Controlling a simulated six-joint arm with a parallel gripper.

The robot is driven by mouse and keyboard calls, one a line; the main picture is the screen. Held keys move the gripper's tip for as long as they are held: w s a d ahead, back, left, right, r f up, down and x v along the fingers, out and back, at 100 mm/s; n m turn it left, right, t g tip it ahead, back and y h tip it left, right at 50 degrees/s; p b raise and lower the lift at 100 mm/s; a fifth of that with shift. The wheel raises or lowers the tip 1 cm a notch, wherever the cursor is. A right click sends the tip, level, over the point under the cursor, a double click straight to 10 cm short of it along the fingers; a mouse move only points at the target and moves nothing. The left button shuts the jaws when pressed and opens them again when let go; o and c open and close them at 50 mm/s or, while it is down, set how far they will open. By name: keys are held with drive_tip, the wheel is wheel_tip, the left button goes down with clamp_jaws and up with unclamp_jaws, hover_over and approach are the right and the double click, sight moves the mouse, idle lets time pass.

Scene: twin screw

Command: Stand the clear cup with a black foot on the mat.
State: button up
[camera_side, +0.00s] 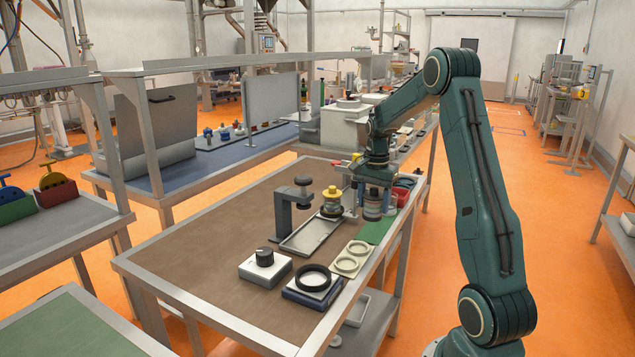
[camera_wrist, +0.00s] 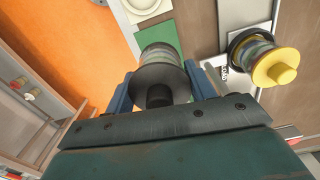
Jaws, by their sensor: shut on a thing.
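My gripper (camera_wrist: 160,92) is shut on a clear, banded cup (camera_wrist: 160,54), which also shows in the side view (camera_side: 373,207). It looks upright. A dark disc with a black knob is at the end near my wrist; I cannot make out the far end clearly. The green mat (camera_side: 379,231) lies on the table's right side, and the cup's lower end overlaps its far edge in the side view. In the wrist view the mat (camera_wrist: 170,36) shows just beyond the cup. I cannot tell whether the cup touches it.
A yellow-topped jar (camera_side: 331,204) stands left of my gripper, near a dark clamp stand (camera_side: 283,207) and a metal tray (camera_side: 296,243). A red bin (camera_side: 402,192) is behind.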

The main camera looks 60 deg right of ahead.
sight(372, 218)
drive_tip(key=shift+f, duration=0.2)
drive_tip(key=shift+f, duration=2.2)
drive_tip(key=shift+f, duration=0.45)
idle(0.6)
idle(0.4)
drive_tip(key=o, duration=1.5)
drive_tip(key=shift+r, duration=0.15)
drive_tip(key=shift+r, duration=3.35)
drive_tip(key=shift+a, duration=0.1)
